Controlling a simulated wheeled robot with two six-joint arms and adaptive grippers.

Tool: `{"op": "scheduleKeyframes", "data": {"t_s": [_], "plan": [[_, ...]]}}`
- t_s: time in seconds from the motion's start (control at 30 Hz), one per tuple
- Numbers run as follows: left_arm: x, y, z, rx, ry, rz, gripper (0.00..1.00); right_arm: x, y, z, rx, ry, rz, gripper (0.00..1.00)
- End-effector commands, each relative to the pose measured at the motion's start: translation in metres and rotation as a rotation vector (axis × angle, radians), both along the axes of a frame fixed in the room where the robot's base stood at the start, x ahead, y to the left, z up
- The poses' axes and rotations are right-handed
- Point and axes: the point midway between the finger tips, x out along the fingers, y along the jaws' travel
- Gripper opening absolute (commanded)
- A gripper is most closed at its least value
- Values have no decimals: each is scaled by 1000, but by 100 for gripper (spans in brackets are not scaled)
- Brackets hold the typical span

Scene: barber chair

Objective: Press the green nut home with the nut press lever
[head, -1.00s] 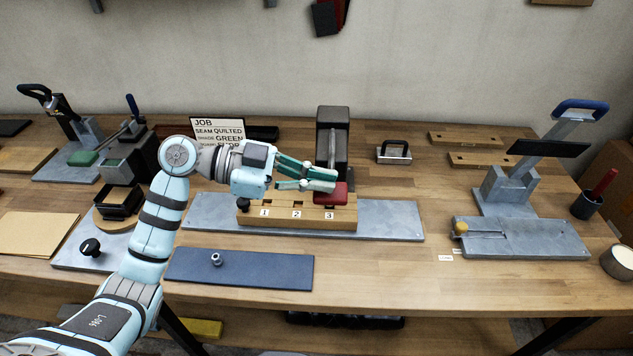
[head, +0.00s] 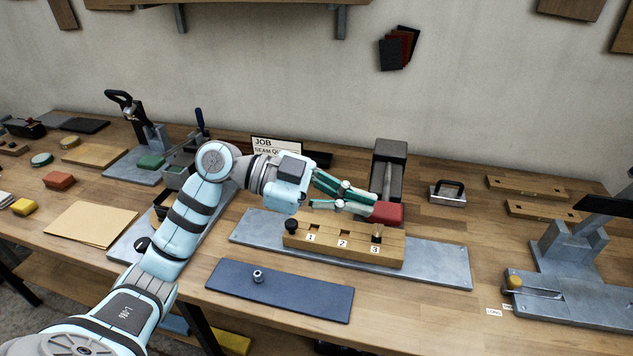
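The dark upright press (head: 390,150) stands behind a wooden block (head: 340,240) with slots numbered 1, 2 and 3. A red block-like part (head: 387,213) sits low at its front, above slot 3. A small metal piece (head: 377,233) stands at slot 3 below the red part. My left gripper (head: 372,203) is at the red part's left side with its fingers apart; whether they touch it I cannot tell. A small silver nut (head: 258,276) lies on the blue mat (head: 310,296). No clearly green nut shows. My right gripper is out of view.
A lever press with a black handle (head: 119,97) and green block (head: 150,162) stands at the left. Another lever press (head: 570,250) stands at the right. A black-handled metal block (head: 447,193) sits right of the dark press. Bare wood lies around the mat.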

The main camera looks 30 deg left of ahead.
Motion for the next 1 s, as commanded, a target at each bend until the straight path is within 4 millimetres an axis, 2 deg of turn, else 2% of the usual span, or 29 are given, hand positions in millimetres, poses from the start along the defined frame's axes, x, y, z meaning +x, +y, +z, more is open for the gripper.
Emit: {"op": "scheduleKeyframes", "data": {"t_s": [0.03, 0.1, 0.2, 0.33, 0.5, 1.0], "plan": [[-3, 13, -6, 8, 1, 4, 0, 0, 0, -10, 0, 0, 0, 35], [-8, 28, -2, 7, 1, 4, 0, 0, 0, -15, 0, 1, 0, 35], [-14, 47, 4, 4, 0, 4, 0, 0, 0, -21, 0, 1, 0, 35], [-19, 62, 9, 1, 0, 2, 0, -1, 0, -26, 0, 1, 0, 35], [-21, 68, 14, -3, -2, 1, 0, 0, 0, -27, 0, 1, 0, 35], [-21, 67, 14, -3, -3, -1, 0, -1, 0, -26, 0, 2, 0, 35]]}}
